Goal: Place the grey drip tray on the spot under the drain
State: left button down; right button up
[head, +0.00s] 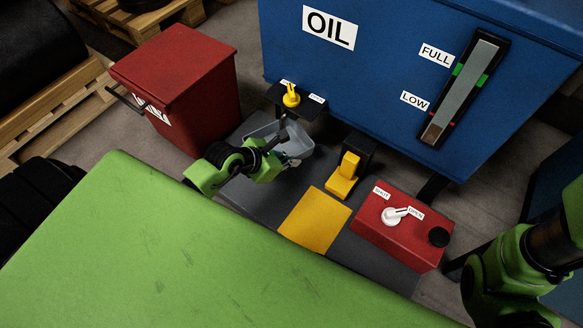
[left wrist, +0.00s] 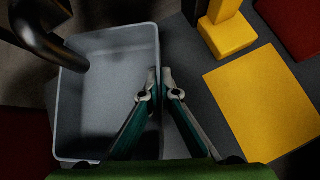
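The grey drip tray (head: 264,130) is a shallow open box on the dark floor area below the blue oil tank, partly hidden by my left gripper in the head view. My left gripper (head: 291,158) is at the tray's near right side. In the left wrist view the tray (left wrist: 108,85) fills the left part, and its right wall runs between my close-set fingertips (left wrist: 160,72), which appear shut on it. A dark bent drain pipe (left wrist: 45,38) reaches over the tray's upper left corner. The floor spot under the tray is hidden.
A black valve box with a yellow handle (head: 291,97) juts out above the tray. A red bin (head: 180,85) stands left. A yellow pedal (head: 343,178), a yellow floor patch (head: 314,219) and a red switch box (head: 402,229) lie right. A green surface (head: 170,245) fills the foreground.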

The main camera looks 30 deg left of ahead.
pick_arm(q)
notch_tip(320, 180, down, 4)
jog(key=b, duration=0.3)
jog(key=shift+r, duration=0.4)
jog(key=c, duration=2.6)
grip_release()
jog(key=shift+f, duration=0.2)
jog(key=o, duration=0.3)
jog(key=shift+r, duration=0.1)
